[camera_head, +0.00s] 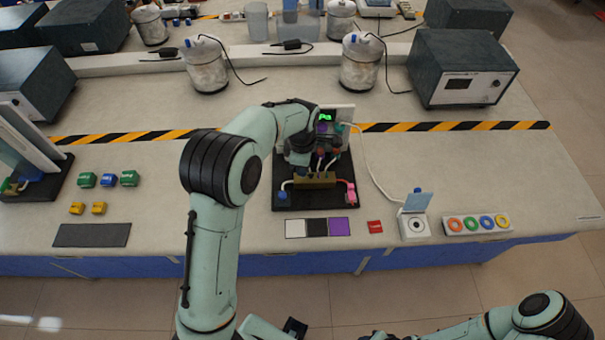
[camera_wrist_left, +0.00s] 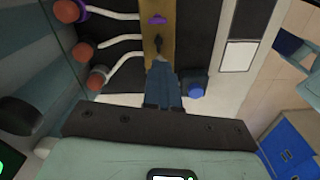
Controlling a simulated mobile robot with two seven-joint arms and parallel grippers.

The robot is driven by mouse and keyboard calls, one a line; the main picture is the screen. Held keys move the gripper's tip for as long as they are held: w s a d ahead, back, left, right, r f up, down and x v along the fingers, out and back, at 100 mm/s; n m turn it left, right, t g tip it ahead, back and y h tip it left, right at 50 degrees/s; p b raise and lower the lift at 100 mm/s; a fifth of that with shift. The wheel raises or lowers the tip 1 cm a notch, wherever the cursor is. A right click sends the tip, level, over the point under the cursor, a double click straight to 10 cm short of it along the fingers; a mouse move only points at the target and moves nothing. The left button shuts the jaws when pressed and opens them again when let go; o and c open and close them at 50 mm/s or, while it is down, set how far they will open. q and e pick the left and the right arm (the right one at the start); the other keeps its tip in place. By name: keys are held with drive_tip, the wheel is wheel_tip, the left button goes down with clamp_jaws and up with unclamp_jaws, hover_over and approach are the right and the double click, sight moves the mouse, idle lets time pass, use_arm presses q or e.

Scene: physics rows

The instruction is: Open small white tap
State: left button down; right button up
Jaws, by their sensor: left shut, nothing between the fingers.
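A brass-coloured block (camera_head: 322,179) stands on a black base plate (camera_head: 318,198) on the bench. In the left wrist view the block (camera_wrist_left: 151,35) carries a small purple tap (camera_wrist_left: 157,20) and a small black tap (camera_wrist_left: 158,43). I cannot make out a small white tap; the spot past the black tap is covered by my fingers. My left gripper (camera_head: 301,158) is at the block; in the wrist view its shut fingertips (camera_wrist_left: 161,64) lie over the block just beside the black tap. Whether they touch anything I cannot tell. My right gripper is out of view.
A blue knob (camera_head: 283,196) and a pink knob (camera_head: 351,192) flank the block. White tubes with reddish ends (camera_wrist_left: 98,76) run into its far side. White, black and purple squares (camera_head: 317,228) lie in front. A red button (camera_head: 375,227) and white box (camera_head: 414,228) stand right.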

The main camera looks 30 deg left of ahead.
use_arm(q)
drive_tip(key=n, duration=0.2)
drive_tip(key=n+p, duration=0.1)
drive_tip(key=n, duration=0.1)
drive_tip(key=shift+w+r+n, duration=0.2)
drive_tip(key=shift+n, duration=0.2)
drive_tip(key=shift+f+n, duration=0.15)
drive_tip(key=shift+n, duration=0.15)
drive_tip(key=c, duration=1.6)
unclamp_jaws()
drive_tip(key=shift+s, duration=0.15)
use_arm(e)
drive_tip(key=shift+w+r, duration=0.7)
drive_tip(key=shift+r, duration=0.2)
use_arm(q)
drive_tip(key=shift+r+p, duration=0.8)
drive_tip(key=shift+r, duration=0.75)
wheel_tip(320, 180, up, 4)
drive_tip(key=shift+p, duration=0.9)
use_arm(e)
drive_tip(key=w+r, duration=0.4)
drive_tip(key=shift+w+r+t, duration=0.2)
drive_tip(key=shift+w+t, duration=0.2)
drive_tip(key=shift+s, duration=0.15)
